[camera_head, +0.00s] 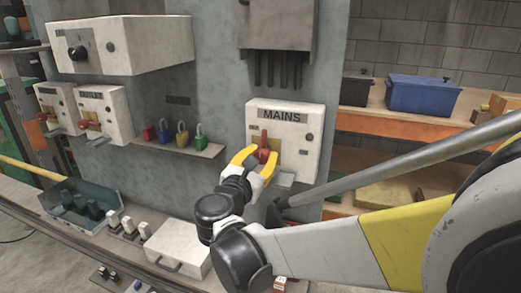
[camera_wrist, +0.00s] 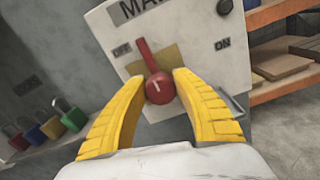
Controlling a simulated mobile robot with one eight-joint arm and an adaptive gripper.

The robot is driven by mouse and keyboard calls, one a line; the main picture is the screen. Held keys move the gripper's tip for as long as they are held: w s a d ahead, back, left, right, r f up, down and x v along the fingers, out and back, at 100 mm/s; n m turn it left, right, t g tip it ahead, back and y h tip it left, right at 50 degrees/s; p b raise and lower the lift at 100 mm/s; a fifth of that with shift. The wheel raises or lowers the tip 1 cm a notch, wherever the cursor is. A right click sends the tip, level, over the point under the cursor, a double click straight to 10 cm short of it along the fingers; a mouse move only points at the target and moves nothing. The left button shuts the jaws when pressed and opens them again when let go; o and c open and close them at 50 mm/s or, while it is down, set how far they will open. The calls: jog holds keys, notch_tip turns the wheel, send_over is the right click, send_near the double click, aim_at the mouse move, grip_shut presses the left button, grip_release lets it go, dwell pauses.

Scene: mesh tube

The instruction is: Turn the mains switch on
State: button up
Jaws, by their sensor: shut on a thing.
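The mains switch box (camera_head: 294,113) is a pale box with a black MAINS label on the grey panel. It also shows in the wrist view (camera_wrist: 192,22), with an OFF mark on the left and an ON mark on the right. Its red lever (camera_head: 264,142) has a round knob (camera_wrist: 160,88) at the lower end in the wrist view; the bar runs up from it, leaning slightly left, between the two marks. My gripper (camera_head: 257,157) has its yellow fingers (camera_wrist: 156,97) on both sides of the knob, shut on it. The fingers partly hide the box's lower face.
An OUTLET box (camera_head: 103,112) with a red lever is further left. A blue bin (camera_head: 422,95) stands on a shelf at right. A white case (camera_head: 178,245) lies on the bench below.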

jog(key=shift+m, duration=0.3)
jog(key=m, duration=0.8)
jog(key=shift+d+m, duration=0.1)
jog(key=shift+m, duration=0.3)
jog(key=m, duration=0.4)
jog(key=shift+f, duration=0.15)
jog(key=shift+m, duration=2.2)
jog(key=o, duration=1.2)
jog(key=shift+f, duration=0.1)
